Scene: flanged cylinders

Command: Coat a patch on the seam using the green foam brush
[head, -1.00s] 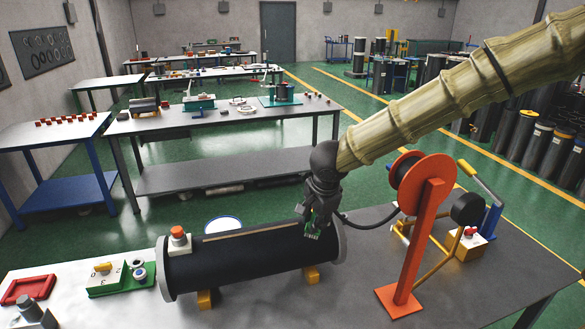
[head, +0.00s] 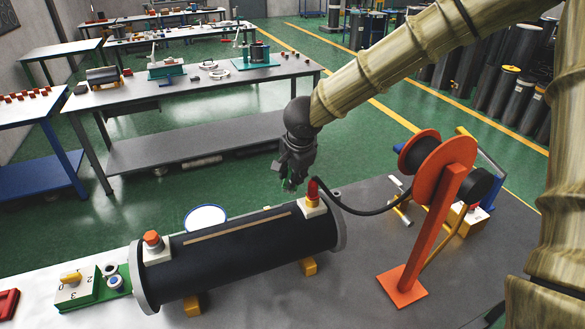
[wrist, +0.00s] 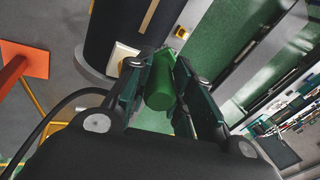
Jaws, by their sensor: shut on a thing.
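The black flanged cylinder (head: 250,248) lies on the near table. A tan strip (head: 240,227), which looks like the seam, runs along its top; part of it also shows in the wrist view (wrist: 149,16). My gripper (head: 288,184) is above and behind the cylinder's right end, apart from it. In the wrist view its fingers (wrist: 160,85) are shut on a green cylindrical piece (wrist: 160,88), which looks like the green foam brush. In the head view only a little green shows at the fingertips. I cannot make out the brush's tip clearly.
A black hose (head: 355,210) runs from the plug to an orange reel (head: 445,165). A white disc (head: 206,218) lies behind the cylinder.

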